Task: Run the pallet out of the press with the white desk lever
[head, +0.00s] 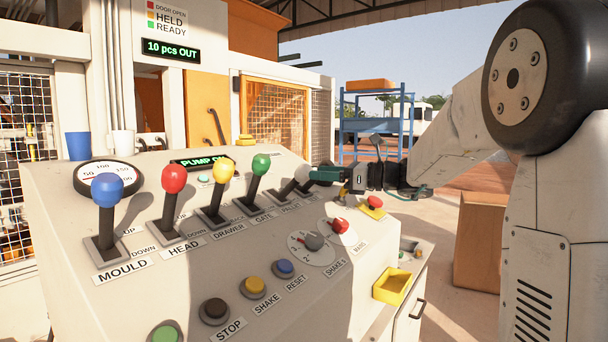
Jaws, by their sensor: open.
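The press stands behind the desk, with an orange mesh guard (276,118). A display reads "10 pcs OUT" (171,50). I cannot make out the pallet.
Blue (107,187), red (174,179), yellow (223,170) and green (260,164) levers stand in a row left of the white one. Knobs and push buttons sit on the desk front, with a yellow tray (391,287) at right. Cups stand at the desk's back left.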

